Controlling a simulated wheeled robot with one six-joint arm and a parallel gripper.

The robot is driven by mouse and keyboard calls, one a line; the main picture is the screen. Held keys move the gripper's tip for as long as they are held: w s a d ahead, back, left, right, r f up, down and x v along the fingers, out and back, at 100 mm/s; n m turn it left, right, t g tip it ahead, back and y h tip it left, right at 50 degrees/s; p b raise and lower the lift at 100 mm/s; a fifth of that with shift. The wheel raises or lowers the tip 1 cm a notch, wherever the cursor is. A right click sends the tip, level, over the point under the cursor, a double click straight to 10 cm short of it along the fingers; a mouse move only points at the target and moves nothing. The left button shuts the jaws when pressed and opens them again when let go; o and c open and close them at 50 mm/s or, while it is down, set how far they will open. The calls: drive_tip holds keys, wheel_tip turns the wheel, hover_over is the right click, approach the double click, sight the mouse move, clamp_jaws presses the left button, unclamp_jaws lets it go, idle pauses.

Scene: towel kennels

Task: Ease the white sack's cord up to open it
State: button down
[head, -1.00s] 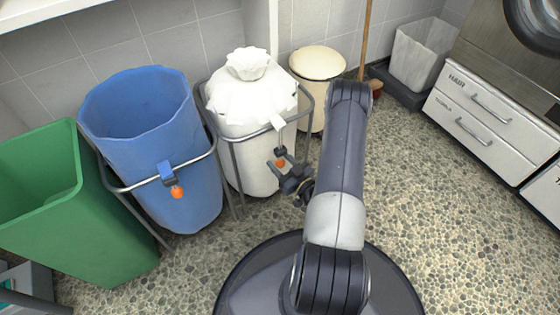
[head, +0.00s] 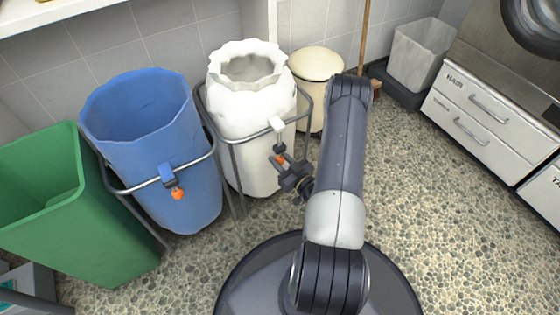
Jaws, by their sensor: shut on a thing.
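The white sack (head: 250,115) hangs in a grey tube frame, between the blue sack and the cream bin. Its mouth is open at the top, with a ruffled rim around a visible hollow. A white tab (head: 277,124) sits on the frame's front rail, with a dark cord piece hanging below it. An orange cord bead (head: 280,160) is at the cord's lower end. My gripper (head: 284,165) is shut on the orange bead, in front of the sack's right side. The jaws hide part of the bead.
A blue sack (head: 140,115) in its own frame, with an orange bead (head: 178,194), stands to the left. A green bin (head: 75,215) is at far left. A cream lidded bin (head: 318,64) and broom stand behind. Drawers (head: 478,125) are at right. Speckled floor at right is clear.

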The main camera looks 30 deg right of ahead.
sight(272, 138)
wheel_tip(272, 138, up, 7)
drive_tip(key=p, duration=0.3)
drive_tip(key=shift+r, duration=0.2)
drive_tip(key=shift+w, duration=0.1)
drive_tip(key=c, duration=1.1)
unclamp_jaws()
drive_tip(key=s+d+p, duration=0.2)
drive_tip(key=s, duration=0.8)
drive_tip(key=shift+s, duration=0.4)
drive_tip(key=shift+w, duration=0.1)
